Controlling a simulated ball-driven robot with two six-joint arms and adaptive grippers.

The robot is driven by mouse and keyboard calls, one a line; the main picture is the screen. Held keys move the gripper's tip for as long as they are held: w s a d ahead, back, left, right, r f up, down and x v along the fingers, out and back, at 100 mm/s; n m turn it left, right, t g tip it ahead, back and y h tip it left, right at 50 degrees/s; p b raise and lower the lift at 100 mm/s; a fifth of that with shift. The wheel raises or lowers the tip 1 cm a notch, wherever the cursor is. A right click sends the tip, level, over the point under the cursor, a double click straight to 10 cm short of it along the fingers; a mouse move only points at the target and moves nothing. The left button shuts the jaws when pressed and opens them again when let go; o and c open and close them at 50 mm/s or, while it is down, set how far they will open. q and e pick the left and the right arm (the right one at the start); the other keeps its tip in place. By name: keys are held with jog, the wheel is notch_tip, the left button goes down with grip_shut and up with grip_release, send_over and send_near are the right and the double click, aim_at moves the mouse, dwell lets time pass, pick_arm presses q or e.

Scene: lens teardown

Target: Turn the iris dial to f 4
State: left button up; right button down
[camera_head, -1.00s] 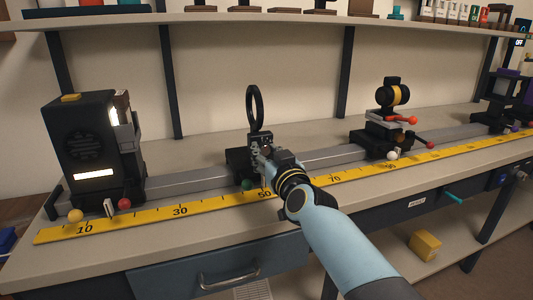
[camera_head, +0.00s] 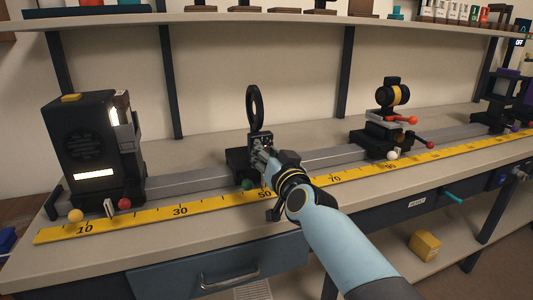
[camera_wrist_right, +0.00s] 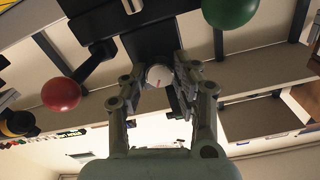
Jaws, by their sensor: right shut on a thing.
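My right gripper (camera_head: 262,160) reaches the black ring-topped mount (camera_head: 254,108) on the rail, near the 50 mark. In the right wrist view, the fingers of my right gripper (camera_wrist_right: 162,80) are closed around a small white round knob (camera_wrist_right: 159,75) with a reddish mark on its face. It appears to be the iris dial; its setting cannot be read. In the head view the gripper hides the knob. My left gripper is not in view.
A black lamp box (camera_head: 82,150) stands at the left end of the rail (camera_head: 190,182). A green ball knob (camera_head: 248,185) sits just below the gripper. Another mount with red-tipped levers (camera_head: 388,125) stands to the right. A yellow ruler (camera_head: 210,207) runs along the front.

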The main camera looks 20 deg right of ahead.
jog(key=c, duration=1)
grip_release()
jog(key=shift+s, duration=0.1)
jog(key=s, duration=1.2)
jog(key=shift+d, duration=0.2)
jog(key=shift+f, duration=0.15)
jog(key=s+d+f+n+g, duration=0.1)
jog(key=s+f+g, duration=0.2)
jog(key=s+f, duration=0.55)
jog(key=s+d+f+n+g, duration=0.1)
jog(key=s+d+f+g, duration=0.2)
jog(key=f, duration=1.1)
jog(key=s+f+n+g, duration=0.1)
jog(key=s+f+g, duration=0.2)
jog(key=s+f, duration=0.6)
jog(key=s+d+f+g, duration=0.2)
jog(key=s+f, duration=0.4)
jog(key=s, duration=0.4)
jog(key=s+d+f+g+h, duration=0.1)
jog(key=s+d+f+g, duration=0.2)
jog(key=s+f, duration=0.3)
jog(key=s+d+f+g, duration=0.2)
jog(key=s+f, duration=0.4)
jog(key=s, duration=0.9)
jog(key=shift+s+d+f+g, duration=0.15)
jog(key=shift+s+f+g, duration=0.2)
jog(key=shift+g, duration=0.35)
